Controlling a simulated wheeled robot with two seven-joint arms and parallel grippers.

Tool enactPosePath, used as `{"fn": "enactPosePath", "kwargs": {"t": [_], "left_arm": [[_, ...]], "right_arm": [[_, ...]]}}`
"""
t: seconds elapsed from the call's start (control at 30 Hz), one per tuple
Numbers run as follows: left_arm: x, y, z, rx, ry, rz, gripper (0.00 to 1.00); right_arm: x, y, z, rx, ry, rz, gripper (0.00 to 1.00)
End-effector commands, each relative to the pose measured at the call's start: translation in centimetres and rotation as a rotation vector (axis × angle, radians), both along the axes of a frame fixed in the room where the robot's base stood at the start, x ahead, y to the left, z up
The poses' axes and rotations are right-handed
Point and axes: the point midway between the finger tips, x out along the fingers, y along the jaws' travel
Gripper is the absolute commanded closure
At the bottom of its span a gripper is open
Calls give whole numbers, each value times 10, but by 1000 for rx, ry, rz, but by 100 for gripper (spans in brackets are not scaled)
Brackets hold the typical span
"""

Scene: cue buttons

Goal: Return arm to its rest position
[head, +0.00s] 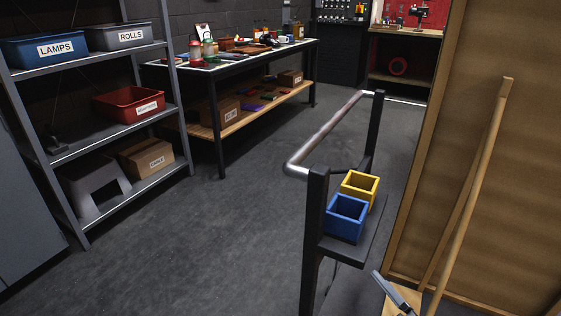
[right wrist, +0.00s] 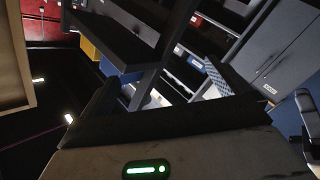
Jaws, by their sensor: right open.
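My right gripper (right wrist: 162,78) shows in the right wrist view, with its two dark fingers spread apart and nothing between them. Its pale body with a lit green light fills the bottom of that view. Beyond the fingers are a dark stand, a yellow bin (right wrist: 90,48) and part of a blue bin. In the head view the yellow bin (head: 360,187) and the blue bin (head: 346,217) sit side by side on the small shelf of a dark stand. Neither gripper can be made out in the head view, and my left gripper is not seen.
The dark stand has a grey rail (head: 325,135). A wooden panel (head: 510,150) with a leaning pole (head: 478,180) stands at right. A shelf unit (head: 130,188) is at left, a workbench (head: 225,70) behind. The grey floor (head: 215,235) between is clear.

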Motion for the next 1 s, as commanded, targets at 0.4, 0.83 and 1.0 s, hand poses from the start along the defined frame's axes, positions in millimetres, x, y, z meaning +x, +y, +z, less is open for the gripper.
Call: {"fn": "enactPosePath", "kwargs": {"t": [0.4, 0.83, 1.0], "left_arm": [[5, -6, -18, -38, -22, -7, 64], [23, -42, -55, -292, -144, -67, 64], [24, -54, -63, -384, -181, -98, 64]], "right_arm": [[-71, 2, -72, 648, 672, -240, 0], [-52, 39, -109, 870, 603, -56, 0], [-51, 50, -117, 945, 587, 18, 0]]}}
